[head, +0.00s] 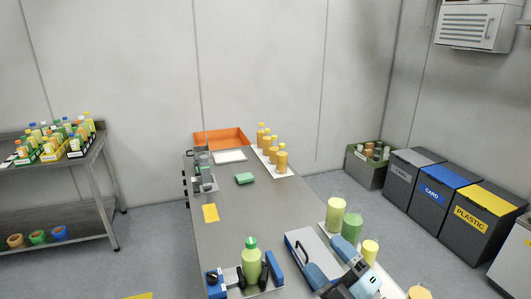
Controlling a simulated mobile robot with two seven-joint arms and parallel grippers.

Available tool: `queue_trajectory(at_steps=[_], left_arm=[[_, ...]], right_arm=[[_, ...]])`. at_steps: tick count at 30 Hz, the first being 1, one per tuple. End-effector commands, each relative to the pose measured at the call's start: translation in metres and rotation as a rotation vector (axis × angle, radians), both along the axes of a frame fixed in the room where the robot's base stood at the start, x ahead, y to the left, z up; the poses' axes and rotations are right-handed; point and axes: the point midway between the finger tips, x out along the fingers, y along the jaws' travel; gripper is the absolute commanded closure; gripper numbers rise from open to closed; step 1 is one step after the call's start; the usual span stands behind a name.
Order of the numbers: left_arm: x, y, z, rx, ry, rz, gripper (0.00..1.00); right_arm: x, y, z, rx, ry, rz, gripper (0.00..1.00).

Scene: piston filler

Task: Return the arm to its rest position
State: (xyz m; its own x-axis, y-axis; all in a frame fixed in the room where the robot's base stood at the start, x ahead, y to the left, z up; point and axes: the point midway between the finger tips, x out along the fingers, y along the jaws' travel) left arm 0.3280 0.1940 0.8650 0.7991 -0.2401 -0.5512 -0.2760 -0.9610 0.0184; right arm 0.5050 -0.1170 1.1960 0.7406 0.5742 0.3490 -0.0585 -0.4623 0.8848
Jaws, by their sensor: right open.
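My right gripper (327,260) is at the lower right, over the right side of the steel table (229,232). Its two blue fingers are spread apart with nothing seen between them. It is above or beside a pale flat plate with a dark edge (303,243); the exact height cannot be told. The rest of my right arm is cut off by the bottom edge. My left gripper is not in view.
A green bottle (251,262) stands upright between blue blocks at the table's front. Yellow and green containers (352,227) stand close to my right gripper. Orange bottles (281,158) and an orange tray (221,138) are farther back. Bins (436,193) stand right.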

Motion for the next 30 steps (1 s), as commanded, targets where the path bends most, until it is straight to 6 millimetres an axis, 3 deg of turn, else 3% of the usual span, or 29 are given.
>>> queue_trajectory(at_steps=[5, 7, 10, 13, 18, 30], left_arm=[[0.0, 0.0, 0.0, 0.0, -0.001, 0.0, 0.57], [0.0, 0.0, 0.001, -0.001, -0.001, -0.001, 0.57], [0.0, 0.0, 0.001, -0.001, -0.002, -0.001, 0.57], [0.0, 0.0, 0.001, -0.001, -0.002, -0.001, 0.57], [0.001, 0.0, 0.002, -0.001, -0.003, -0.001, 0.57], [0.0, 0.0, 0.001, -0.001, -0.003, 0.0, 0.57]], right_arm=[[-0.012, -0.079, -0.041, 0.347, 0.416, -0.392, 0.17], [-0.029, -0.106, -0.071, 0.441, 0.61, -0.529, 0.17], [-0.062, -0.13, -0.111, 0.528, 0.872, -0.682, 0.17], [-0.095, -0.142, -0.139, 0.569, 1.08, -0.778, 0.17], [-0.145, -0.149, -0.17, 0.594, 1.353, -0.872, 0.17], [-0.235, -0.145, -0.196, 0.571, 1.788, -0.958, 0.17]])
